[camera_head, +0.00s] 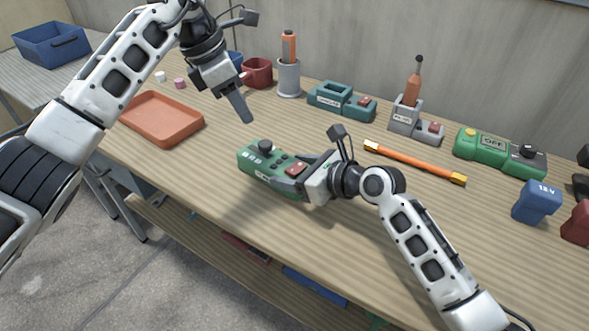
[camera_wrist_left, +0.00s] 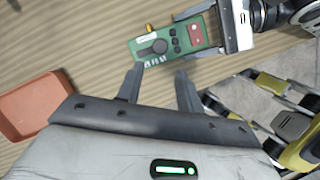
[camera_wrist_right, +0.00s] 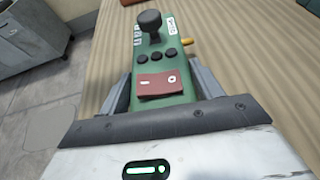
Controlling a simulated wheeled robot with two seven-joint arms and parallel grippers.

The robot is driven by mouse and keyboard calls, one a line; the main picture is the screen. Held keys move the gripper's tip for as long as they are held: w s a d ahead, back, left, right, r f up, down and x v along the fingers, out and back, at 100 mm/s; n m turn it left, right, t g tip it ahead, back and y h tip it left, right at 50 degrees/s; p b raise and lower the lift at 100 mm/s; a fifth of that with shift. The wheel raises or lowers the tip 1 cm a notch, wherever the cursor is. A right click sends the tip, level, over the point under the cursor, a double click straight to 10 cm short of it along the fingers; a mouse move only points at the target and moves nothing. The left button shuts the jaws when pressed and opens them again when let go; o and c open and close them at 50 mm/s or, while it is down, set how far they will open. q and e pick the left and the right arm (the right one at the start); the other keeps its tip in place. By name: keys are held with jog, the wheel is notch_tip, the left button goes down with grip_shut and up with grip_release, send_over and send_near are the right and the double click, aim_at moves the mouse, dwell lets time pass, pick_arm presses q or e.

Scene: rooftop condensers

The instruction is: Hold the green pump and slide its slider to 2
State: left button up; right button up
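The green pump (camera_head: 257,171) is over the middle of the bench, with a black knob, small dark buttons and a red rocker switch on top. My right gripper (camera_head: 300,180) is shut around its near-right end, with one finger on each side in the right wrist view (camera_wrist_right: 160,95). The black knob (camera_wrist_right: 150,22) stands towards the pump's far end, beside white marks too small to read. Whether the pump touches the bench is unclear. My left gripper (camera_head: 243,108) is open and empty, above and behind the pump; its spread fingers (camera_wrist_left: 159,85) point towards the knob end.
An orange tray (camera_head: 163,141) lies at left. A grey cup (camera_head: 289,80), teal device (camera_head: 340,101), grey holder (camera_head: 405,117) and another green device (camera_head: 483,149) line the back. An orange bar (camera_head: 415,162) lies right of the pump. The bench's front is clear.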

pick_arm(q)
jog(key=shift+o, duration=0.6)
pick_arm(e)
jog(key=c, duration=0.8)
pick_arm(q)
jog(key=shift+o, duration=0.7)
jog(key=shift+f, duration=0.15)
jog(key=n+t+h, duration=0.3)
jog(key=t+h, duration=0.3)
jog(key=h, duration=0.1)
send_near(263, 144)
jog(key=x, duration=0.8)
